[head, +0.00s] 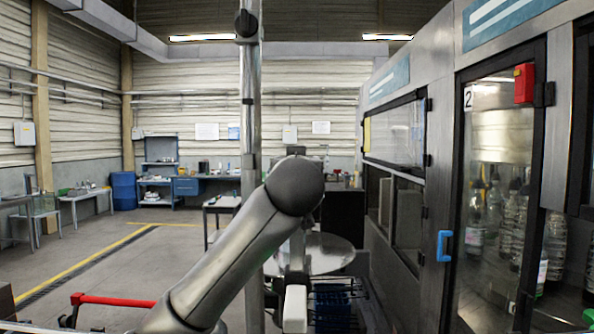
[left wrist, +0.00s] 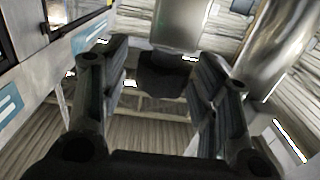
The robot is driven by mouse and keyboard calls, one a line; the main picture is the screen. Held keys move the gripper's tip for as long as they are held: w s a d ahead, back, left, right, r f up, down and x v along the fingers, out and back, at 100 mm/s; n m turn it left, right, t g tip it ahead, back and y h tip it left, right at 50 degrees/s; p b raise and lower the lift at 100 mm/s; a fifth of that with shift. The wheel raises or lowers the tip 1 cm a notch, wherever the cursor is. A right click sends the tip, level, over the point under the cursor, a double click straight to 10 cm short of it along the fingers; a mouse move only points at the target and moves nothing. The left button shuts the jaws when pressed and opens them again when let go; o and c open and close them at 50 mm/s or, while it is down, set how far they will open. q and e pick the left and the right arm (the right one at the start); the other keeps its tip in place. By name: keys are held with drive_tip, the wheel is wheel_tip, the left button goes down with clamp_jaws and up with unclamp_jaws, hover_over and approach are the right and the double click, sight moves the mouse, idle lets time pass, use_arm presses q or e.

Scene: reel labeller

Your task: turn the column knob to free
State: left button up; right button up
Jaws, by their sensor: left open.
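A black knob (head: 246,23) sits high on the upright metal column (head: 250,130) in the head view. I cannot tell its setting. My left arm rises from the bottom left, and its rounded joint stands in front of the column's right side. My left gripper is hidden in the head view. In the left wrist view my left gripper (left wrist: 157,62) is open, with its two dark fingers apart. A dark blocky part shows beyond and between the fingers, below a shiny metal cylinder (left wrist: 180,25). I cannot tell whether this part is the knob. My right gripper is not in view.
A round metal plate (head: 325,252) lies behind my arm joint. A machine with glass doors, a blue handle (head: 444,245) and bottles inside lines the right side. A blue bench (head: 186,187) and blue barrel (head: 123,190) stand far back. The left floor is mostly clear.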

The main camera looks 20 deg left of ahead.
use_arm(q)
drive_tip(key=v, duration=1.2)
